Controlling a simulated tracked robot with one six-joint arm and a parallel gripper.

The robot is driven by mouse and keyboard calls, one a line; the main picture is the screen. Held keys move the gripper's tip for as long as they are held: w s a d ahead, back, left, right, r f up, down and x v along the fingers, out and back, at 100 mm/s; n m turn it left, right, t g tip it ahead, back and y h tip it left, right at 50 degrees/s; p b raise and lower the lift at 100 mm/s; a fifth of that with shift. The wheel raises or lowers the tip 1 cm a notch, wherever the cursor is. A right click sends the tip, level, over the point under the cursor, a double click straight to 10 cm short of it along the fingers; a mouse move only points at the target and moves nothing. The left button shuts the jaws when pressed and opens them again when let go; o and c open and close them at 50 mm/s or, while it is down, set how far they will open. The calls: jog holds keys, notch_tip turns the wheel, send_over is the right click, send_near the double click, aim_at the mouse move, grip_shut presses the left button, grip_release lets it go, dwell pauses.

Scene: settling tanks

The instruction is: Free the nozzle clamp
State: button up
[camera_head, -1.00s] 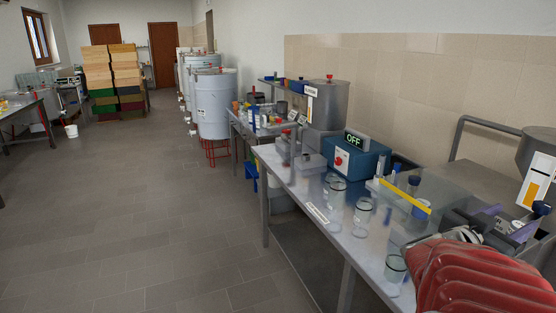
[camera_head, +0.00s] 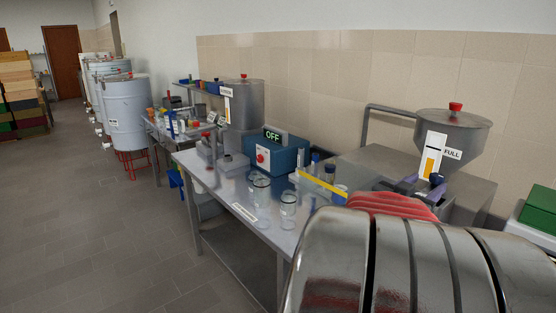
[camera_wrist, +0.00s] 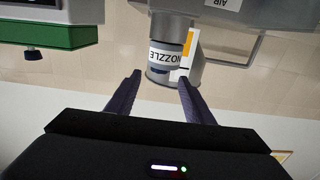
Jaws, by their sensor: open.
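The grey hopper (camera_head: 453,128) with a red knob and a FULL gauge stands at the right in the head view. In the head view my gripper (camera_head: 418,187) is partly hidden below the hopper, near a dark blue knob (camera_head: 436,179). I cannot make out the clamp clearly.
A steel bench (camera_head: 219,187) holds glass jars (camera_head: 261,191) and a blue box reading OFF (camera_head: 283,156). A pipe (camera_head: 368,120) runs behind the hopper. A green box (camera_head: 538,209) is at far right.

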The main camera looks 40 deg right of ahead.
aim_at(435, 178)
jog(key=shift+s+d, duration=0.2)
jog(key=shift+d, duration=1.75)
jog(key=shift+s+d, duration=0.2)
jog(key=shift+d, duration=1.75)
jog(key=shift+c, duration=0.2)
jog(key=c, duration=1)
